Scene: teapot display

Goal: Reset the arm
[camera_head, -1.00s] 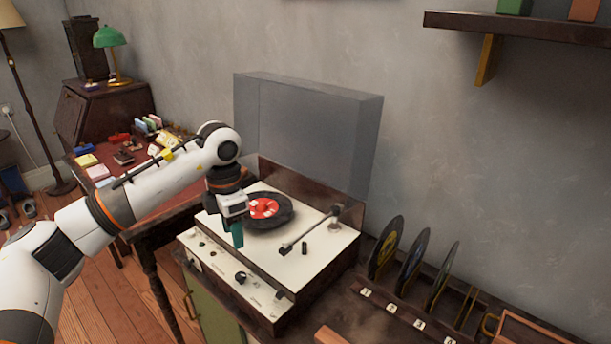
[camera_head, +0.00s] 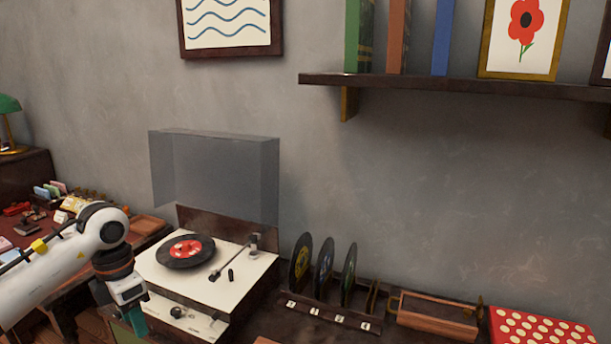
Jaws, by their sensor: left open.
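My left arm comes in from the lower left. Its gripper (camera_head: 136,318) points down at the front left of the record player (camera_head: 230,290), with nothing seen between its fingers. The gripper overlaps the player's front left part in the picture, and I cannot tell if they touch. A black record with a red label (camera_head: 188,251) lies on the platter. The tonearm (camera_head: 232,262) lies to the right of the record. The clear lid (camera_head: 215,175) stands raised behind. My right gripper is not in view.
Several records stand in a numbered rack (camera_head: 328,316) right of the player. A wooden holder (camera_head: 435,316) and a red dotted box (camera_head: 540,329) are farther right. A shelf (camera_head: 450,88) with books and a flower picture hangs above. A cluttered desk (camera_head: 85,254) is at left.

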